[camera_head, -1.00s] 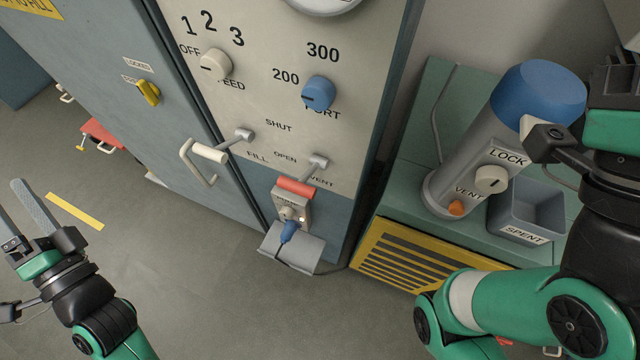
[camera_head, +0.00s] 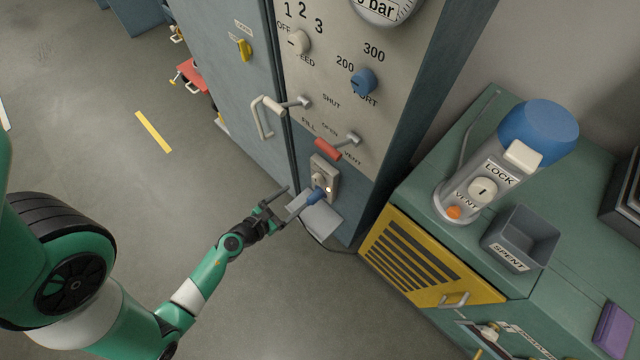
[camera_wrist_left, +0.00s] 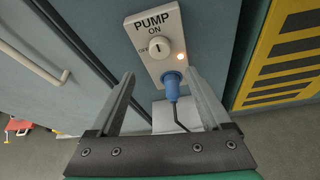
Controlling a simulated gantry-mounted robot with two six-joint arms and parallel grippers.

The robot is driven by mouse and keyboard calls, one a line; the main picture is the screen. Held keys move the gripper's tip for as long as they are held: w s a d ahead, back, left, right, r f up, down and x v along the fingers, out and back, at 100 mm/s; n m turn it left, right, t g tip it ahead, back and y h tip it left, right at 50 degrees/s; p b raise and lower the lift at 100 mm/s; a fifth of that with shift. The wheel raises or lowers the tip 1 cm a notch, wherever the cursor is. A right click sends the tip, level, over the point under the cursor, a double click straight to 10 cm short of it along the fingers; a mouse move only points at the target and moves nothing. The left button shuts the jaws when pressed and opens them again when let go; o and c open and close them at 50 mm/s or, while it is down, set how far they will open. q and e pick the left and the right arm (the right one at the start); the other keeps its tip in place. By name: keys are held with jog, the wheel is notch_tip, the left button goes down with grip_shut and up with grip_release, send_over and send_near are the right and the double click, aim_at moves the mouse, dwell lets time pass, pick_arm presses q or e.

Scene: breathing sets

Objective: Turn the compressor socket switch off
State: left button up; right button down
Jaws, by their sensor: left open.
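The socket (camera_head: 333,171) is a pale plate low on the tall cabinet's front. In the left wrist view the plate (camera_wrist_left: 148,20) reads PUMP, with ON and OFF marks. Its round white switch knob (camera_wrist_left: 158,47) has its dark mark near upright, toward ON. A blue plug (camera_wrist_left: 171,85) with a dark cable sits in the socket below. My left gripper (camera_head: 296,197) is open and empty in front of the socket. In the wrist view its fingertips (camera_wrist_left: 159,76) stand either side of the plug, below the knob. My right gripper is out of view.
A red-handled lever (camera_head: 327,149) sits just above the socket, and a pale door handle (camera_head: 262,118) to its left. A grey ledge (camera_head: 321,221) lies below. A green bench with a yellow grille (camera_head: 395,265) stands right. The floor at left is open.

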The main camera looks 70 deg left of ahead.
aim_at(316, 181)
pick_arm(q)
jog(key=b+x, duration=0.1)
jog(key=x, duration=0.9)
jog(key=shift+w+a+b, duration=0.15)
jog(key=shift+w+b, duration=0.15)
jog(key=shift+w, duration=0.05)
grip_shut()
